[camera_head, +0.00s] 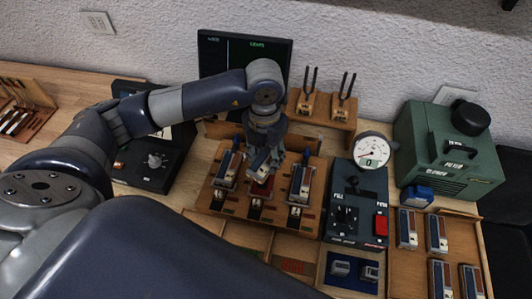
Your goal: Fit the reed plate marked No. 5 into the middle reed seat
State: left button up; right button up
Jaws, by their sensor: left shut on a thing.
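The wooden reed block (275,198) stands in the middle of the bench. My left gripper (262,147) is above its middle seat, pointing down and shut on a reed plate (260,163). The plate is at or just above the middle seat; I cannot tell whether it touches, and its number is too small to read. One reed plate (226,172) sits in the left seat and another (300,183) in the right seat. The gripper and held plate hide most of the middle seat. My right gripper is not in view.
A black control box (343,205) with a round gauge (371,151) stands right of the block. A green machine (445,150) is behind a wooden tray (421,258) of several plates. Tuning forks (308,90) and a monitor (243,52) stand behind. Compartments (245,235) lie in front.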

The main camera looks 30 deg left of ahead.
aim_at(264, 160)
pick_arm(q)
jog(key=shift+a+n, duration=0.1)
jog(key=shift+n, duration=1)
jog(key=shift+w+a+n+p, duration=0.15)
jog(key=shift+n+p, duration=0.2)
jog(key=shift+n, duration=0.25)
jog(key=shift+f+b, duration=1.75)
jog(key=shift+f, duration=0.95)
jog(key=shift+f+b, duration=0.4)
jog(key=shift+f+b, duration=0.1)
jog(key=shift+b, duration=0.3)
jog(key=shift+f+b, duration=0.5)
jog(key=shift+b, duration=0.2)
